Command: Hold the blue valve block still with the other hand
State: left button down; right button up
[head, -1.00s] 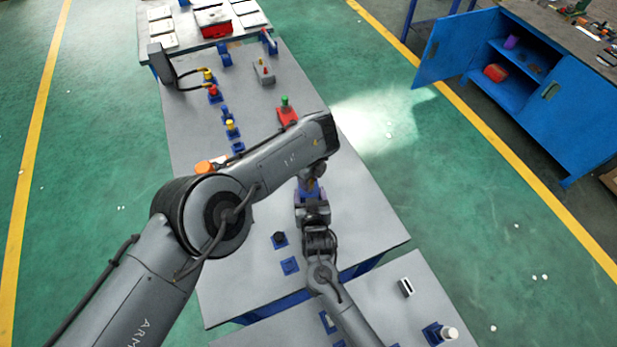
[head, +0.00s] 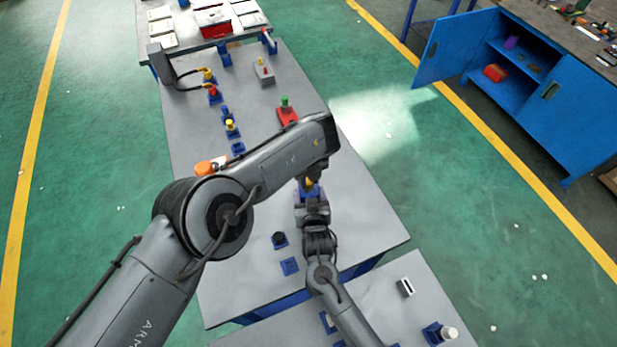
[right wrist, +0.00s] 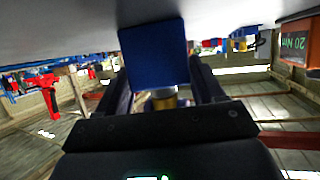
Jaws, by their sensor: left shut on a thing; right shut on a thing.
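The blue valve block (head: 298,195) is on the grey table, mostly covered by my arms in the head view. My right gripper (head: 311,202) reaches it from the near side and is shut on it. In the right wrist view the block's blue face (right wrist: 155,54) fills the space between the two dark fingers. A yellow fitting (head: 309,183) shows at the block, and a yellow part (right wrist: 162,101) also shows in the right wrist view. My left gripper (head: 311,176) comes down from above onto the yellow fitting and appears shut on it; its fingertips are largely hidden.
A red block with a green top (head: 287,113) stands farther back on the table. A row of blue stands with yellow and red tops (head: 229,127) runs along the left. A display reading 20 Nm (right wrist: 300,46) shows in the right wrist view.

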pick_arm(q)
jog(key=c, duration=0.7)
grip_release()
jog(key=shift+c, duration=0.8)
